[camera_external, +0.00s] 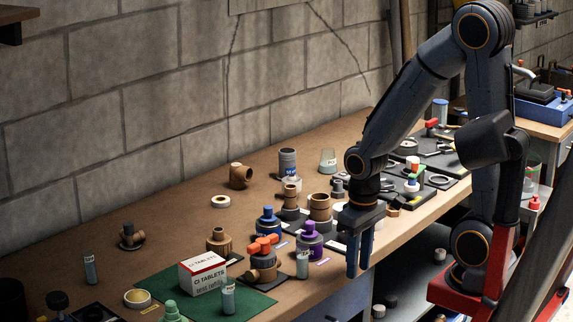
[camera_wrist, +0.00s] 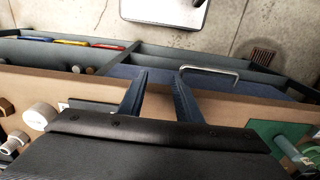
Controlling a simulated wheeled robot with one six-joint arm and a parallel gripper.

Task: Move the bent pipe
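A brown bent pipe (camera_external: 240,176) stands on the workbench near the wall, left of the grey bottle, in the external view. I cannot make it out in the wrist view. My gripper (camera_external: 358,270) points down at the bench's front edge, well to the right and nearer the camera than the bent pipe. In the wrist view my gripper (camera_wrist: 163,77) has its two blue fingers apart with nothing between them. Below them show the bench edge and a blue drawer front with a metal handle (camera_wrist: 208,70).
Blue (camera_external: 268,222) and purple (camera_external: 309,240) bottles and brown fittings (camera_external: 320,208) stand between my gripper and the bent pipe. A white tape ring (camera_external: 221,202) lies near the pipe.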

